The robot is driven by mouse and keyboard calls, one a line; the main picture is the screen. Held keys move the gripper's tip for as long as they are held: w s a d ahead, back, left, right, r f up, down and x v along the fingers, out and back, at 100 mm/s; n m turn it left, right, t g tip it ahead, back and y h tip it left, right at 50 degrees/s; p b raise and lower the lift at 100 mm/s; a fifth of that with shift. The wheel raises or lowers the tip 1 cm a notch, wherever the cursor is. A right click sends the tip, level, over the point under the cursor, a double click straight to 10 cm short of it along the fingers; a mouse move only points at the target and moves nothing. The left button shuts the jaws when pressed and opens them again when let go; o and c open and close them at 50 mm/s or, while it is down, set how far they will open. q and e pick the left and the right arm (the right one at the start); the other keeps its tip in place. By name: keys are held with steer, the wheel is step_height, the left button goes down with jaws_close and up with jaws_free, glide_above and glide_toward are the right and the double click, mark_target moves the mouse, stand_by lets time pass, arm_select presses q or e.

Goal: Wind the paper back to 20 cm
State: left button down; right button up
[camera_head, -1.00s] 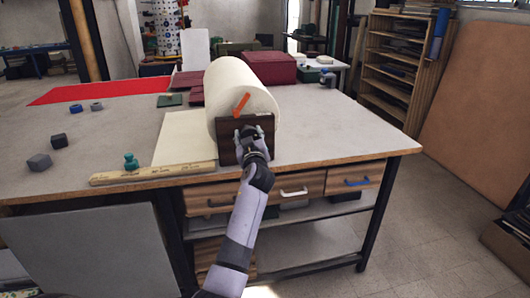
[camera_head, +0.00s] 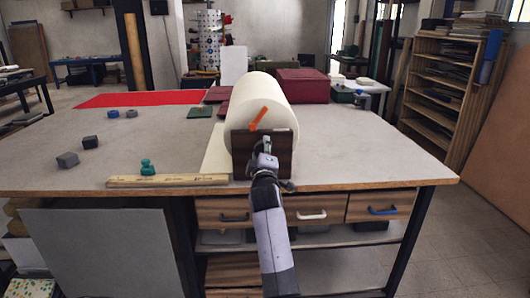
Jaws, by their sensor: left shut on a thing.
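A thick cream paper roll (camera_head: 272,92) lies on the worktable with a dark wooden end stand (camera_head: 242,157) at its near end. A tilted orange piece (camera_head: 259,118) shows on the roll's near end, above the stand. A short strip of the paper (camera_head: 215,158) lies flat to the left of the roll. A wooden ruler (camera_head: 180,180) lies along the front edge; the strip's left edge stands over its right part. My left gripper (camera_head: 265,158) is shut at the front of the stand on what seems the crank handle, which its fingers hide. My right gripper is out of view.
A teal knobbed weight (camera_head: 147,168) stands by the ruler. Dark blocks (camera_head: 68,160) and small rolls (camera_head: 113,114) sit to the left. A red cloth (camera_head: 140,99) and a maroon box (camera_head: 301,87) lie farther back. The tabletop right of the roll (camera_head: 365,150) is clear.

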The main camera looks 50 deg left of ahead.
arm_select(q)
steer(key=shift+n, duration=1.2)
steer(key=c, duration=0.8)
jaws_free()
